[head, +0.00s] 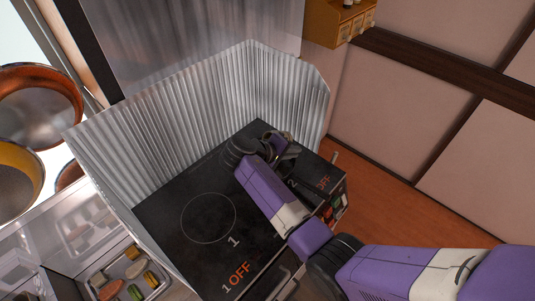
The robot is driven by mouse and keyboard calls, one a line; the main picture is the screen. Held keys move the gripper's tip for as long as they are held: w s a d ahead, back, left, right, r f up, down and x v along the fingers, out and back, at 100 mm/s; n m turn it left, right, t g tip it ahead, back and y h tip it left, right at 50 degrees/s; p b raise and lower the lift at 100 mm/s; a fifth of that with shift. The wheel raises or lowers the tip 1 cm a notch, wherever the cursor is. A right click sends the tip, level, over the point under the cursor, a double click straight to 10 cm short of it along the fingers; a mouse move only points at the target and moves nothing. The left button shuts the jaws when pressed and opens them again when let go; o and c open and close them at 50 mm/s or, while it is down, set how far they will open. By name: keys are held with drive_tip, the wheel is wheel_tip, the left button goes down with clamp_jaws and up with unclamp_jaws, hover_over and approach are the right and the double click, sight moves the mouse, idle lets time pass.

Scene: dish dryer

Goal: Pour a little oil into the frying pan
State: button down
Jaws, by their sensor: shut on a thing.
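My gripper (284,150) is over the far right part of the black stove top (175,215), near the ring marked 2. It is shut on a small dark thing with a yellowish edge (287,137), mostly hidden by my gripper and wrist. I cannot tell what it is. The ring marked 1 is bare. A pan with an orange-brown rim (38,112) and a yellow-rimmed pan (15,190) are at the far left, away from the stove. No oil bottle can be made out.
A corrugated metal screen (165,135) stands around the back and sides of the stove. A tray (125,270) with several coloured pieces is at the lower left. A wooden drawer box (338,22) is at the top. Open floor (375,185) lies to the right.

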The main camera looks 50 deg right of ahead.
drive_tip(key=shift+f+h+b, duration=0.15)
drive_tip(key=shift+h+b, duration=0.75)
drive_tip(key=shift+b, duration=0.75)
idle(1.1)
drive_tip(key=shift+r+y+p, duration=0.4)
drive_tip(key=shift+r+p, duration=0.15)
drive_tip(key=shift+p, duration=0.7)
drive_tip(key=y+p, duration=0.1)
drive_tip(key=p, duration=0.1)
drive_tip(key=r+y+p, duration=0.1)
drive_tip(key=p, duration=0.1)
drive_tip(key=shift+p, duration=0.35)
drive_tip(key=shift+a+f+y, duration=0.15)
drive_tip(key=shift+f+y, duration=0.25)
drive_tip(key=shift+f, duration=0.15)
drive_tip(key=shift+y+p, duration=0.5)
drive_tip(key=shift+p, duration=0.15)
drive_tip(key=shift+f+y, duration=0.3)
drive_tip(key=shift+d+r+t+y, duration=0.3)
drive_tip(key=shift+d+r+y, duration=0.35)
drive_tip(key=shift+y, duration=0.25)
drive_tip(key=shift+s+d+f+t+y, duration=0.15)
drive_tip(key=shift+d+y, duration=0.25)
drive_tip(key=shift+y, duration=0.55)
drive_tip(key=shift+w+d+f+t+y, duration=0.1)
drive_tip(key=shift+d+f+y, duration=0.2)
drive_tip(key=shift+y, duration=0.7)
drive_tip(key=shift+s+d+f+t+y, duration=0.15)
drive_tip(key=shift+d+y, duration=0.3)
drive_tip(key=shift+y, duration=0.5)
